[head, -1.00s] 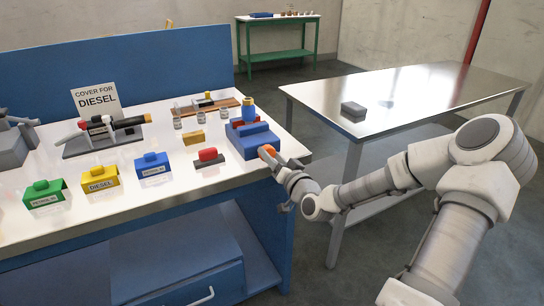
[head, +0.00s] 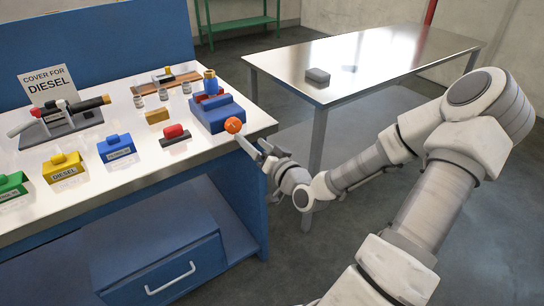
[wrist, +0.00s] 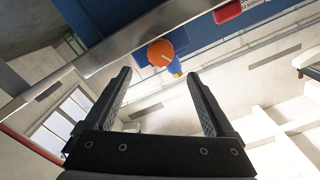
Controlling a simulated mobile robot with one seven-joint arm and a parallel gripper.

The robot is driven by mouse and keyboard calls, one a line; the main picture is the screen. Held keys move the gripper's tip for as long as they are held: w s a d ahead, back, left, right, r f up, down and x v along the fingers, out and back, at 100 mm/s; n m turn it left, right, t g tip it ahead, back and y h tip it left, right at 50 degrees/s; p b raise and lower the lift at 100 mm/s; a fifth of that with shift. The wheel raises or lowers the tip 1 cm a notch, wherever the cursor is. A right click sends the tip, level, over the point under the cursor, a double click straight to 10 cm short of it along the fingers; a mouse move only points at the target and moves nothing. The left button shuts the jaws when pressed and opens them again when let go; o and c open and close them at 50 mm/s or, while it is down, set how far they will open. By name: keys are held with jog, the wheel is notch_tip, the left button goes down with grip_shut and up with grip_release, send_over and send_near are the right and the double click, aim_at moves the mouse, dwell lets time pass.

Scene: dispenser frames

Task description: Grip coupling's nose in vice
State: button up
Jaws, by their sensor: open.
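The blue vice (head: 222,117) stands at the right end of the white bench, with red jaw parts showing at its top. The coupling (head: 210,85), a blue collar with a brass-coloured end upward, stands upright at the vice's jaws; its lower end is hidden, so I cannot tell how tightly it is held. An orange ball knob (head: 233,125) is at the vice's front and also shows in the wrist view (wrist: 160,53). My gripper (head: 250,146) is open and empty, just in front of the knob. In the wrist view my gripper (wrist: 159,76) has the knob beyond its fingertips.
A red-topped block (head: 174,134) and a yellow block (head: 157,116) lie left of the vice. Blue (head: 116,148) and yellow DIESEL (head: 65,168) covers stand farther left. A steel table (head: 370,65) with a grey block (head: 317,76) is at right, across a floor gap.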

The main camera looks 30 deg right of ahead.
jog(key=s+p, duration=0.8)
jog(key=s, duration=0.1)
jog(key=shift+d, duration=0.15)
jog(key=shift+s, duration=0.1)
